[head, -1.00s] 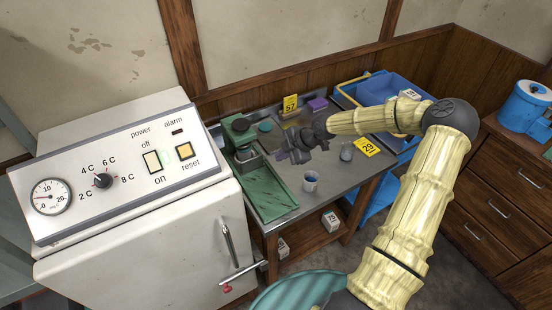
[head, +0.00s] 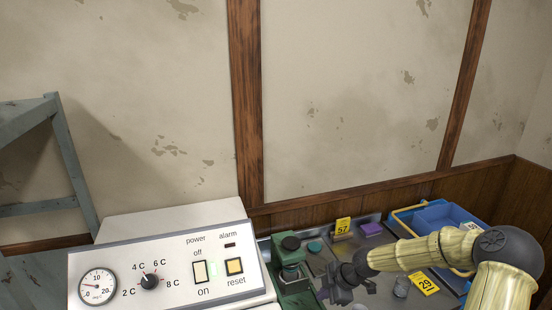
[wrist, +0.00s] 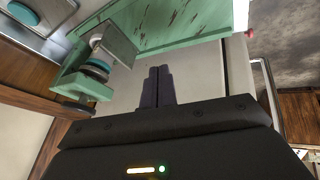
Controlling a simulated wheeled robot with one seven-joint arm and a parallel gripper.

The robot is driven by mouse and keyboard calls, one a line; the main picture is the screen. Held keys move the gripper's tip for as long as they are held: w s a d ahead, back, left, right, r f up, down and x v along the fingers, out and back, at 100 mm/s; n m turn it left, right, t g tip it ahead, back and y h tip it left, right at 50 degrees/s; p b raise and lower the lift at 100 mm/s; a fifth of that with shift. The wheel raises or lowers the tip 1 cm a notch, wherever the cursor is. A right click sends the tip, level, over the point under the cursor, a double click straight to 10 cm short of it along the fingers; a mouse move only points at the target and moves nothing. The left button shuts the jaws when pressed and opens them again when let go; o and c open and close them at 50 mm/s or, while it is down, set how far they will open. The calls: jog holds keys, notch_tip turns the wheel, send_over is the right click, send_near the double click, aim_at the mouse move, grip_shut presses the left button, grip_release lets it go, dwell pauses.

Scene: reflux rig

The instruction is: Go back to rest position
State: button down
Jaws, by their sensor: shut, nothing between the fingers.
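My gripper (head: 338,290) is at the end of my pale, bone-like arm, over the metal bench top in the lower right of the head view. In the wrist view my gripper (wrist: 158,86) shows its two dark fingers together with nothing between them. A green tray and stand (wrist: 160,25) lies beyond the fingertips in that view, with the white cabinet side behind them. In the head view the green stand (head: 290,262) is just left of my gripper, apart from it as far as I can tell.
A white control box (head: 170,255) with gauge, dial and switches stands at the left. A yellow tag 57 (head: 343,226), a yellow tag 29 (head: 425,284), a purple block (head: 371,229) and a grey cup (head: 401,287) are on the bench. A blue crate (head: 440,218) is at the right.

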jog(key=s+r+m+h, duration=0.2)
jog(key=s+r+m, duration=0.4)
jog(key=s+m, duration=0.3)
jog(key=s+r+m+h, duration=0.3)
jog(key=s+r+m, duration=0.4)
jog(key=s, duration=0.5)
jog(key=m, duration=0.2)
jog(key=shift+s+r+m, duration=0.2)
jog(key=shift+s+m, duration=0.05)
jog(key=shift+m, duration=0.05)
